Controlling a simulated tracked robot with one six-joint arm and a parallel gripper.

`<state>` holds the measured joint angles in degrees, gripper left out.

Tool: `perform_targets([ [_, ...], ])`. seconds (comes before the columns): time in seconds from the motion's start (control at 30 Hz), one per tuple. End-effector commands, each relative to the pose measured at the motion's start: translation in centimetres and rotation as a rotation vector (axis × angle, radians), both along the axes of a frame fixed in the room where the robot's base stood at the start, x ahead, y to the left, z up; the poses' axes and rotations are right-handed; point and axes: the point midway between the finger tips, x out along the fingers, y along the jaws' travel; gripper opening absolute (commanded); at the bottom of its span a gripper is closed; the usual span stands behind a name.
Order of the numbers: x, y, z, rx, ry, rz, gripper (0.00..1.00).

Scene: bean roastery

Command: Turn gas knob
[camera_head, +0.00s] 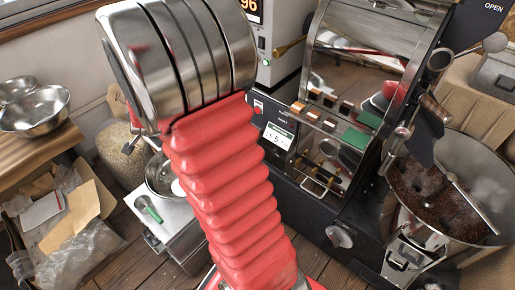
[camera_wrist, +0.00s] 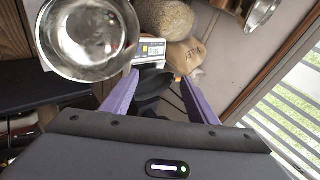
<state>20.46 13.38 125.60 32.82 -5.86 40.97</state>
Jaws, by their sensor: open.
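A round metal knob (camera_head: 339,236) sits low on the dark front of the roaster (camera_head: 360,195) in the head view. It may be the gas knob; I cannot read a label on it. My gripper (camera_wrist: 160,77) shows only in the wrist view. Its two purple fingers are spread apart with nothing held between them. No knob shows in the wrist view, and the gripper points at a scale (camera_wrist: 152,50) and the bags behind it. My red arm covers the middle of the head view and hides part of the roaster's left side.
A metal bowl (camera_wrist: 90,38) is close by the left finger in the wrist view. The roaster's round cooling tray (camera_head: 478,212) with dark beans stands at the right. Metal bowls (camera_head: 36,108) rest at far left.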

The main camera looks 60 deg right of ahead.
Motion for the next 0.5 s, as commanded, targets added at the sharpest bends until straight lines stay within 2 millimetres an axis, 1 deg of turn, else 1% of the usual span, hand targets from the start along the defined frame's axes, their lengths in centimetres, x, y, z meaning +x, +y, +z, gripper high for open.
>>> perform_targets([
  [0.03,0.1,-1.5,-1.5,0.014,-0.005,-0.058,0.53],
  [0.13,0.1,-4.5,-3.7,0.035,-0.031,-0.177,0.53],
  [0.27,-0.4,-8.4,-6.9,0.056,-0.065,-0.332,0.53],
  [0.37,-1.3,-11.3,-9.4,0.065,-0.089,-0.451,0.53],
  [0.5,-3.2,-15.2,-13.0,0.067,-0.124,-0.619,0.53],
])
